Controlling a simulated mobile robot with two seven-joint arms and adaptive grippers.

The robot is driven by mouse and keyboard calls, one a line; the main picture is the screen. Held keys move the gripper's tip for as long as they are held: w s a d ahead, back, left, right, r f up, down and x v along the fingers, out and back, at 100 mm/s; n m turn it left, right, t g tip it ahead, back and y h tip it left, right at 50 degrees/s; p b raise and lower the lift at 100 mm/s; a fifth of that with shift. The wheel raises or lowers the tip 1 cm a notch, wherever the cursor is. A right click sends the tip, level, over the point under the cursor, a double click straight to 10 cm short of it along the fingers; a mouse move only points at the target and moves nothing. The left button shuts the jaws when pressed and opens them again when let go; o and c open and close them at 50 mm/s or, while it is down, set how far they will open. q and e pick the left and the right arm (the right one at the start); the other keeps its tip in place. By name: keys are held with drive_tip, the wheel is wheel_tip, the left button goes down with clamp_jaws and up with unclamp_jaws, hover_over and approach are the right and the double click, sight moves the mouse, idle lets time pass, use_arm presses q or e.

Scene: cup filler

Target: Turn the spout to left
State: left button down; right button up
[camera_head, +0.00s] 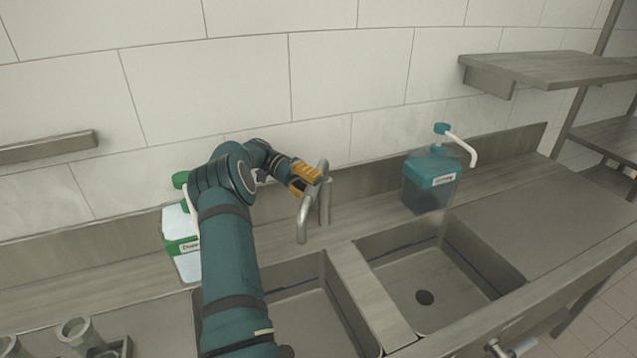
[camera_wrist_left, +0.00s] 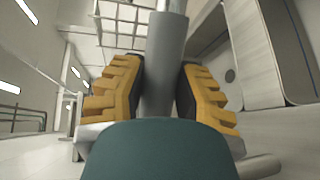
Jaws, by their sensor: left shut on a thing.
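The grey metal spout (camera_head: 303,226) rises behind the sink and its end hangs down over the left basin's back edge, towards the divider side. My left gripper (camera_head: 306,174) has its yellow fingers at the upper part of the spout. In the left wrist view, the grey spout tube (camera_wrist_left: 166,62) stands between the two yellow-and-black fingers of the left gripper (camera_wrist_left: 160,95), which are shut on it. My left arm covers part of the left basin. My right gripper is not in view.
The left basin (camera_head: 318,290) and right basin (camera_head: 430,280) are empty. A teal pump bottle (camera_head: 430,182) stands behind the right basin. A green-and-white bottle (camera_head: 181,240) stands partly behind my left arm. Metal cups (camera_head: 75,332) sit at lower left.

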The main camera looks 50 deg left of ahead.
use_arm(q)
drive_tip(key=shift+f, duration=0.15)
drive_tip(key=c, duration=0.6)
unclamp_jaws()
drive_tip(key=shift+r, duration=5.1)
